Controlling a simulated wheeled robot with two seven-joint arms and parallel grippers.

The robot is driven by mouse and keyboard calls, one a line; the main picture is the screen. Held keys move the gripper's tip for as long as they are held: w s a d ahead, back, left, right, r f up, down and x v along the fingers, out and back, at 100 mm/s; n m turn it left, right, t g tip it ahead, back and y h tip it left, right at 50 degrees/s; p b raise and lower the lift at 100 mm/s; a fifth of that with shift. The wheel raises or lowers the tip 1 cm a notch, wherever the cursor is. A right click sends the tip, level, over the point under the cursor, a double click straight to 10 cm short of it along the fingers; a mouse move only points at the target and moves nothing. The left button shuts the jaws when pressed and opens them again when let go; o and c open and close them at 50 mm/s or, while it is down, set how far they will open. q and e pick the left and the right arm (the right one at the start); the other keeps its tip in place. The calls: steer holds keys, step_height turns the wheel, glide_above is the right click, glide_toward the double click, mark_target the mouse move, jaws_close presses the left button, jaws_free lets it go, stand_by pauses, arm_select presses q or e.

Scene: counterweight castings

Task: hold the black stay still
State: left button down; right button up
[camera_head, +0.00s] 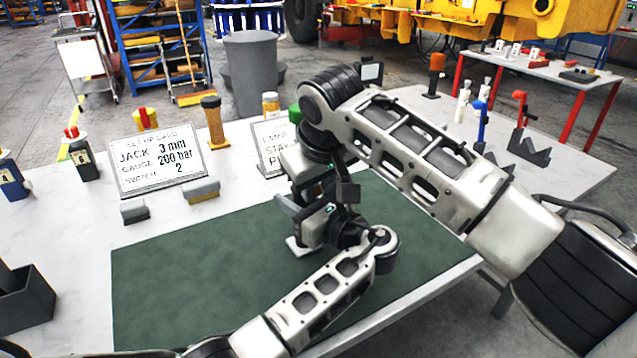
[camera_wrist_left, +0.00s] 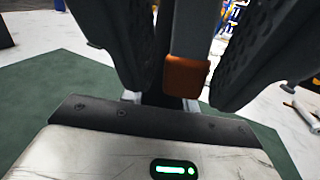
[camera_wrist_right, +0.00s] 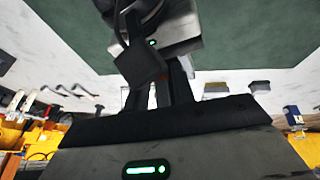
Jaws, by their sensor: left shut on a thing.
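My left gripper (camera_head: 300,208) is low over the green mat (camera_head: 185,275), in front of the cards. In the left wrist view its dark fingers stand either side of a dark upright piece (camera_wrist_left: 165,92), which may be the black stay. A grey bar with an orange-brown end (camera_wrist_left: 186,76) shows between the fingers too. My right gripper (camera_head: 315,165) is just above the left one, close to it. In the right wrist view its fingers (camera_wrist_right: 158,92) are partly hidden by a black block, so their grip is unclear. My arms hide most of the stay in the head view.
A setup card (camera_head: 157,160) and a half-hidden card (camera_head: 270,143) stand behind the mat. Small grey blocks (camera_head: 134,212) lie before the setup card. Dark V-shaped stands (camera_head: 528,148) and coloured tools are at right. A dark bin (camera_head: 25,298) is at left. The mat's left part is clear.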

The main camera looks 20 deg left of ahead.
steer(key=shift+o, duration=1)
steer(key=v, duration=1.2)
arm_select(q)
steer(key=c, duration=1)
jaws_free()
